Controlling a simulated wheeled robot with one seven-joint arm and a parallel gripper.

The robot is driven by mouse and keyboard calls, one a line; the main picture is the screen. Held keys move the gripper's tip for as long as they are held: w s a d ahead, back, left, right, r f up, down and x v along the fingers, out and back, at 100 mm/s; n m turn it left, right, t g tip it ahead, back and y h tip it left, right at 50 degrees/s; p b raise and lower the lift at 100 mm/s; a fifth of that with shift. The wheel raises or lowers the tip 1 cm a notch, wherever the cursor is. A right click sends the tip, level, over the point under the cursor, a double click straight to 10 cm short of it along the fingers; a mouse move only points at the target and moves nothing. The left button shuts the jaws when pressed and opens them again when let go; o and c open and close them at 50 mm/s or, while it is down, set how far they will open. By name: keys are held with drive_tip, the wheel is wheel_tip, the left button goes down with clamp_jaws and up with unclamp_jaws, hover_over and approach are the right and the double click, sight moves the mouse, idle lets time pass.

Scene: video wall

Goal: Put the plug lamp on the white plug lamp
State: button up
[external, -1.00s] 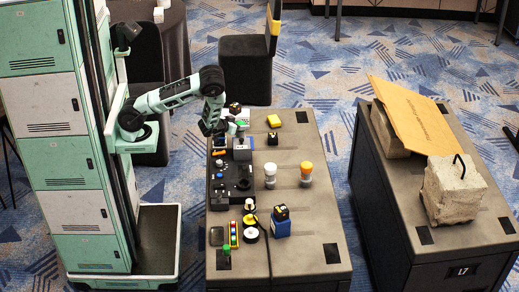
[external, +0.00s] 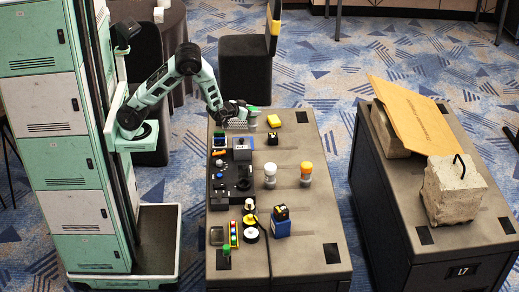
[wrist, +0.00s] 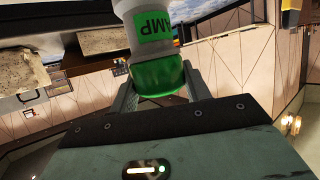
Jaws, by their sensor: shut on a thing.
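My gripper (external: 246,111) is shut on a plug lamp with a green cap and a pale body, above the far left end of the table. In the wrist view, the lamp's green cap (wrist: 160,78) sits between the fingers and a green label ending in "AMP" shows on its body. The white plug lamp (external: 270,175), with a white top, stands upright near the table's middle. It is nearer the camera than my gripper and apart from it. A similar upright lamp with an orange top (external: 306,173) stands to its right.
Black control boxes (external: 230,185) line the table's left side. A blue box (external: 281,228) stands nearer the camera. The table's right strip is mostly clear.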

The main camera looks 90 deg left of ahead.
drive_tip(key=w+d+r+m+h+p, duration=0.1)
drive_tip(key=w+d+r, duration=0.15)
drive_tip(key=d, duration=0.55)
drive_tip(key=w+d+r+m+t+h+p, duration=0.1)
drive_tip(key=w+d+r, duration=0.15)
drive_tip(key=d, duration=0.45)
drive_tip(key=w+d+r, duration=0.2)
drive_tip(key=d+r, duration=0.1)
drive_tip(key=d, duration=0.5)
wheel_tip(320, 180, down, 9)
drive_tip(key=shift+s+d+f+m+p, duration=0.2)
drive_tip(key=shift+d+m+p, duration=0.1)
drive_tip(key=shift+d+p, duration=0.1)
drive_tip(key=shift+f, duration=0.1)
drive_tip(key=o, duration=1)
drive_tip(key=shift+o, duration=0.2)
